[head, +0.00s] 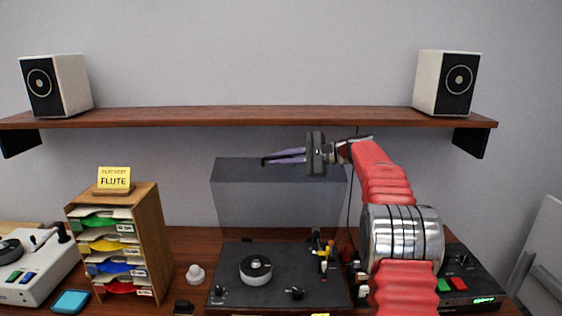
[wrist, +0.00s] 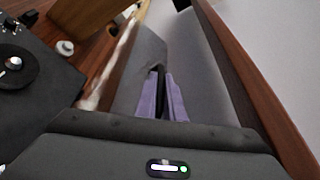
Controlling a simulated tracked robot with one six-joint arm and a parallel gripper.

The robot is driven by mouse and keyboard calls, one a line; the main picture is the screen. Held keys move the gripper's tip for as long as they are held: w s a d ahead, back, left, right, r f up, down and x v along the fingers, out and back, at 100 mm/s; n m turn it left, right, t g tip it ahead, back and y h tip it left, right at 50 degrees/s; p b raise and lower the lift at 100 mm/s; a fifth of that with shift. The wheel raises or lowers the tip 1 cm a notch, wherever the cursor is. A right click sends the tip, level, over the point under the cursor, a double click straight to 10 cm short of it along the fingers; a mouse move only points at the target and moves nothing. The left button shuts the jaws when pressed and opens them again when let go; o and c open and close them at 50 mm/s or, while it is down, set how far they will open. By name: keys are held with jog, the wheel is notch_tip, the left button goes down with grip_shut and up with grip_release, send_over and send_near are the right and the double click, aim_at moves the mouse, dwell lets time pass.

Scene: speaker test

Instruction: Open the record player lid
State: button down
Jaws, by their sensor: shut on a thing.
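The record player (head: 318,262) stands on the desk, a dark deck with a white-centred platter. Its smoky see-through lid (head: 245,200) is raised and stands nearly upright along the back of the deck. My gripper (head: 268,160) is at the lid's top edge, with its purple fingers pointing left in the head view. The fingers are shut on the lid. In the wrist view the purple fingers (wrist: 161,80) are close together, with a dark strip between them. The exact contact is too small to see clearly.
A wooden shelf (head: 250,116) with two speakers runs above and behind the lid. A paper sorter (head: 148,235) stands left of the deck. Pens stand at the deck's right side, and a dark device (head: 462,270) with a green display is at the right.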

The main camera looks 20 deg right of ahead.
jog(key=shift+a+f, duration=0.25)
jog(key=shift+a, duration=0.05)
jog(key=c, duration=1.9)
grip_release()
jog(key=shift+o, duration=0.2)
jog(key=shift+d, duration=0.15)
jog(key=v, duration=1.3)
jog(key=shift+s+d+r, duration=0.1)
jog(key=shift+d+r, duration=0.2)
jog(key=shift+r, duration=0.1)
